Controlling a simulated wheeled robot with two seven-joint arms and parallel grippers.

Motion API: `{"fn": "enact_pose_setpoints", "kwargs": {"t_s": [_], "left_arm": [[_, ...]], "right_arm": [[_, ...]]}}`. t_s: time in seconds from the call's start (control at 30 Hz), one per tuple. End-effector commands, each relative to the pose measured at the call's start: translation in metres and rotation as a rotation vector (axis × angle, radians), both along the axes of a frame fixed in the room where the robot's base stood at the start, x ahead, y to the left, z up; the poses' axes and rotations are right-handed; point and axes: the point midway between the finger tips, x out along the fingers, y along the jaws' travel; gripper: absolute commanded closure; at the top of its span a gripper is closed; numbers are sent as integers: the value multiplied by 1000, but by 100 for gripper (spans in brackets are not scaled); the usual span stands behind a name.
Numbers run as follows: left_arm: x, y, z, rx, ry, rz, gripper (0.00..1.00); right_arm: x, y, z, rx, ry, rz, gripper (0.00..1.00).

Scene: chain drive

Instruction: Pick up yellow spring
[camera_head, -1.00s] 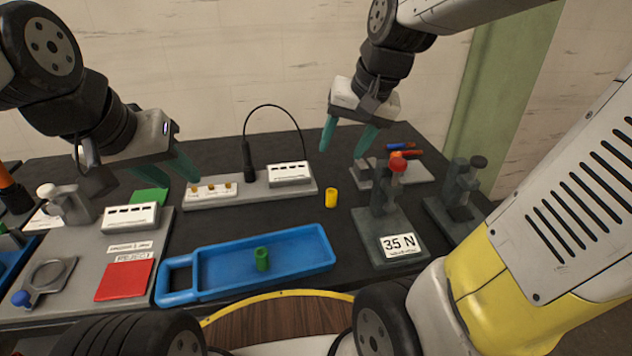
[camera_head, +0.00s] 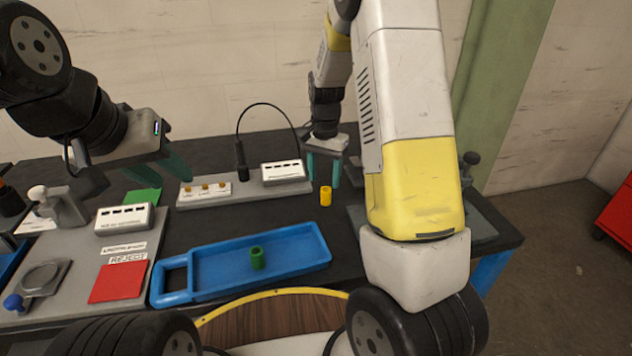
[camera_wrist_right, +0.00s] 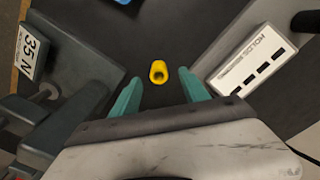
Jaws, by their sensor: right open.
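The yellow spring (camera_head: 325,196) is a small yellow cylinder with a hollow top. It stands upright on the dark table, right of the blue tray's far corner. In the right wrist view the yellow spring (camera_wrist_right: 158,71) sits ahead of my fingertips, roughly midway between them and apart from both. My right gripper (camera_head: 323,183) is open and empty, with its teal fingers pointing down just behind the spring; it also shows in the right wrist view (camera_wrist_right: 160,82). My left gripper (camera_head: 172,172) hangs at the left near the green pad, teal fingers partly visible; its opening is unclear.
A blue tray (camera_head: 290,273) holding a green cylinder (camera_head: 257,257) lies in front. A grey fixture with a white labelled block (camera_head: 284,172) is left of the spring. In the right wrist view, a dark press stand with a 35 N label (camera_wrist_right: 30,55) stands at the left.

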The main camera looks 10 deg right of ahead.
Motion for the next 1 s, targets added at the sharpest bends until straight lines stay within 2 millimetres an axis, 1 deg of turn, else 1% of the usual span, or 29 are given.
{"fn": "enact_pose_setpoints", "kwargs": {"t_s": [0.03, 0.23, 0.43, 0.57, 0.77, 0.8, 0.87, 1.0], "left_arm": [[0, 0, 0, 0, 0, 0, 64], [0, 0, 0, 0, 0, 0, 64], [0, 0, 0, 0, 0, 0, 64], [0, 0, 0, 0, 0, 0, 64], [0, 0, 0, 0, 0, 0, 64], [0, 0, 0, 0, 0, 0, 64], [0, 0, 0, 0, 0, 0, 64], [0, 0, 0, 0, 0, 0, 64]], "right_arm": [[-1, 0, -7, 0, 3, 0, 47], [0, -3, -30, 0, 2, 1, 47], [1, -6, -59, 1, 3, 2, 47], [1, -6, -68, 1, 0, 2, 47], [1, -6, -68, 2, -1, 2, 47], [1, -6, -68, 2, -1, 2, 51], [1, -6, -68, 2, -1, 2, 63], [1, -6, -68, 1, -1, 2, 90]]}}
